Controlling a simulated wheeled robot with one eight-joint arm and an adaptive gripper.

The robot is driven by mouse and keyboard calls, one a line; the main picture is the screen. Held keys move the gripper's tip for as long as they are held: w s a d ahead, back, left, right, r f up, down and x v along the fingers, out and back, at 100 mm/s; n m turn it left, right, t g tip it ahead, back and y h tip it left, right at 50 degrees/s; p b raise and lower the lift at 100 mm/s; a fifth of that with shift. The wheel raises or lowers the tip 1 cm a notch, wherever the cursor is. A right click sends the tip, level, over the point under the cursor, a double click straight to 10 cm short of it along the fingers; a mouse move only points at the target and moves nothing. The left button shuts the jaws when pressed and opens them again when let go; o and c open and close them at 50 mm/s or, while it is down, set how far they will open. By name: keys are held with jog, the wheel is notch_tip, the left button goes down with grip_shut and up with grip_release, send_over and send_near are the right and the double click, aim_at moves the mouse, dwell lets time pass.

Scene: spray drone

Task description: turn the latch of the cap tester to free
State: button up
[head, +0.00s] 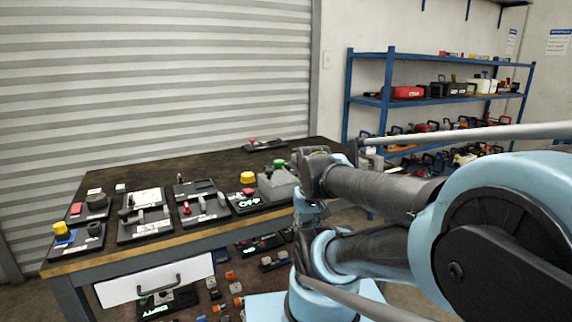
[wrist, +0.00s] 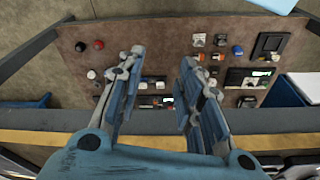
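Several small testers and fixtures lie on the bench (head: 160,178) in the head view. A dark panel with pale levers (head: 145,227) lies at the front, and a panel with red-tipped levers (head: 203,209) is right of it. A unit with a lit display (head: 249,203) stands farther right. I cannot tell which is the cap tester or read its latch position. In the wrist view my gripper (wrist: 163,58) is open and empty, its fingers apart above a brown board with small parts and clear of them. The fingertips cannot be made out in the head view.
A yellow knob on a blue base (head: 62,231) and a dark round fixture (head: 96,201) stand at the bench's left. A drawer (head: 155,283) and a low shelf with parts are below. A blue rack (head: 391,75) stands behind. The bench's back left is clear.

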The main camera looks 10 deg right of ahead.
jog(key=shift+o, duration=2)
notch_tip(320, 180, up, 2)
notch_tip(320, 180, up, 23)
jog(key=m+g, duration=0.2)
jog(key=m, duration=1.3)
send_over(286, 167)
jog(key=f, duration=1.6)
jog(key=shift+d+f, duration=0.3)
jog(key=shift+c, duration=0.6)
jog(key=shift+a, duration=0.1)
jog(key=c, duration=0.9)
